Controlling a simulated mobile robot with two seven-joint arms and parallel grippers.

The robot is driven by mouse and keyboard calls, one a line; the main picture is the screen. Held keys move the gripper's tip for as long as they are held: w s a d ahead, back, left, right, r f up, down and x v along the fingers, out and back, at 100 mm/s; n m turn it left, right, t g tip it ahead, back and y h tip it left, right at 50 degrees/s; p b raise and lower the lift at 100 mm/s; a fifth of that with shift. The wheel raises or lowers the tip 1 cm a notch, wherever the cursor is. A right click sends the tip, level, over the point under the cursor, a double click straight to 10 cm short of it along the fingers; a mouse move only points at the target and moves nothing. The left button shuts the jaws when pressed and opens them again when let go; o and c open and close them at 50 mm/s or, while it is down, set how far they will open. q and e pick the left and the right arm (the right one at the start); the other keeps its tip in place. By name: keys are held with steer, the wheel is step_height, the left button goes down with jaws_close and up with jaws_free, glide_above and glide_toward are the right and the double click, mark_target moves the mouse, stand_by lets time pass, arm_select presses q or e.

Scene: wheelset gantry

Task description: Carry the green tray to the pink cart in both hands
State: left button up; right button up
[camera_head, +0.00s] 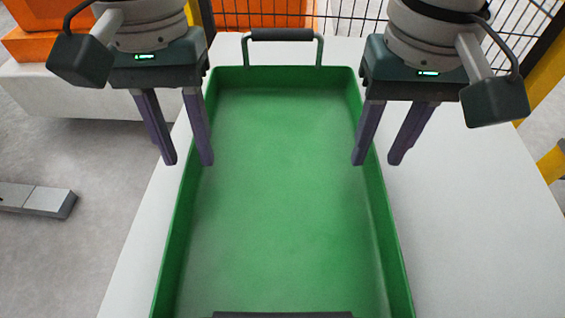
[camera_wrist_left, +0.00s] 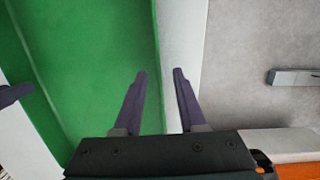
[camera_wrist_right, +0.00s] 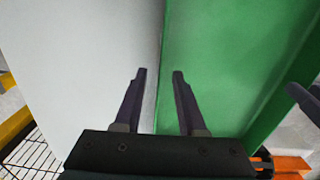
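The green tray (camera_head: 280,190) lies lengthwise on a pale table and looks empty. It has a handle with a dark grip (camera_head: 282,35) at its far end and a dark bar (camera_head: 282,314) at the near edge. My left gripper (camera_head: 188,163) is open, with one finger on each side of the tray's left wall line. My right gripper (camera_head: 377,163) is open in the same way at the right wall. The wrist views show the wall edge running between the fingers; I cannot tell how far down they reach. No pink cart is in view.
The white tabletop (camera_head: 470,220) is clear right of the tray. Orange boxes (camera_head: 40,48) stand back left. A black wire fence (camera_head: 345,22) and yellow posts (camera_head: 545,75) are behind. A grey metal piece (camera_head: 38,200) is over the floor at left.

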arm_select(q)
steer(key=shift+s+f, duration=0.15)
steer(key=shift+f, duration=1.05)
arm_select(e)
steer(key=shift+f, duration=1.2)
arm_select(q)
steer(key=shift+c, duration=0.2)
arm_select(e)
steer(key=shift+c, duration=0.2)
arm_select(q)
jaws_close()
arm_select(e)
jaws_close()
